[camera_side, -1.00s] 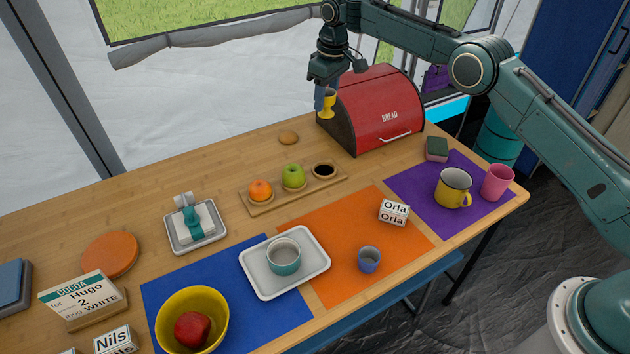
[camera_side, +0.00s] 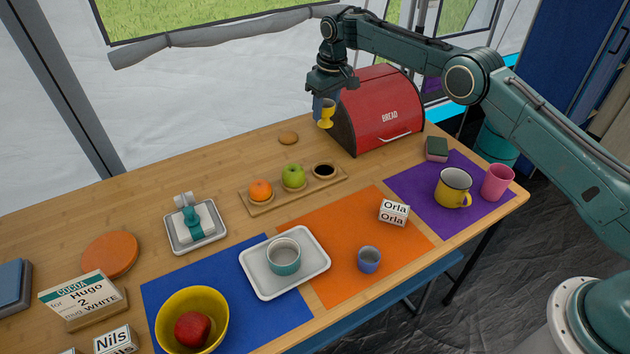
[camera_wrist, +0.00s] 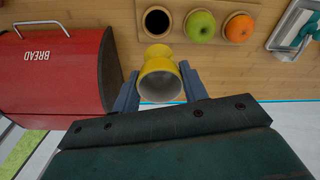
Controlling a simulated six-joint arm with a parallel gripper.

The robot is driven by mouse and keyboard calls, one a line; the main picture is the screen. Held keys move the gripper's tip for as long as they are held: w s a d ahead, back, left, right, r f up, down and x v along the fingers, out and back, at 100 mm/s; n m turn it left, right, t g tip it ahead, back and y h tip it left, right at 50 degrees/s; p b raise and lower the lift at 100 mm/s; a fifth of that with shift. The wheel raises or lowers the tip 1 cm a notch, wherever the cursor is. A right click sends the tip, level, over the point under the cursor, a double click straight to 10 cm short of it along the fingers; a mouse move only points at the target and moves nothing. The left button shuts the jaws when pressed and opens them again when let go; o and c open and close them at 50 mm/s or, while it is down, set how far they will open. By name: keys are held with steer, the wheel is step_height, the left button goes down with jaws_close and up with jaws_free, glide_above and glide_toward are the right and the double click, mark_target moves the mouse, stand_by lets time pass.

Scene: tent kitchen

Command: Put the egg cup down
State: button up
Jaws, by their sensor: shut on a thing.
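A yellow egg cup (camera_side: 326,115) is held in my gripper (camera_side: 325,103), in the air beside the left end of the red bread bin. In the wrist view the egg cup (camera_wrist: 161,78) sits between the two fingers of my gripper (camera_wrist: 161,88), its pale open mouth facing the camera. The fingers are shut on it. In the side view the egg cup is upright and clear of the table (camera_side: 225,165).
The red bread bin (camera_side: 384,112) stands close to the right of my gripper. A wooden board (camera_side: 270,199) holds an orange, a green apple (camera_side: 293,176) and a dark round well (camera_side: 324,170).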

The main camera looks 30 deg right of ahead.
mark_target(331, 115)
step_height(331, 115, down, 16)
steer(key=shift+f, duration=0.1)
stand_by(0.8)
steer(key=shift+f, duration=0.1)
steer(key=o, duration=1)
steer(key=shift+s+d+r, duration=0.1)
steer(key=shift+s+r, duration=0.15)
steer(key=shift+r, duration=1.75)
steer(key=shift+s+d+r, duration=0.1)
steer(key=shift+s+r, duration=0.1)
steer(key=shift+r, duration=1.85)
steer(key=shift+s+r, duration=0.25)
steer(key=shift+r, duration=1.75)
